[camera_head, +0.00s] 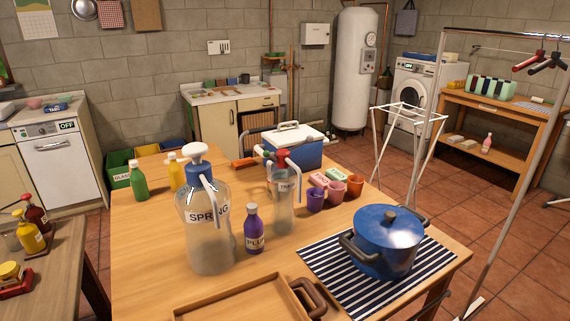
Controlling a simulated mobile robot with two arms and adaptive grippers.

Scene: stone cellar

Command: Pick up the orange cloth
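A small, flat orange item (244,163) lies at the far side of the wooden table (150,240), just left of the blue and white cool box (293,150). It may be the orange cloth, but it is too small to be sure, and part of it may be hidden by the bottles in front. No other clear orange cloth shows. Neither of my grippers is in view.
Two large pump dispensers (208,225) (283,205), a purple bottle (254,230), several cups (336,191) and a blue pot (387,240) on a striped mat (335,270) crowd the table. A wooden tray (215,300) lies at the front. The left-front tabletop is clear.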

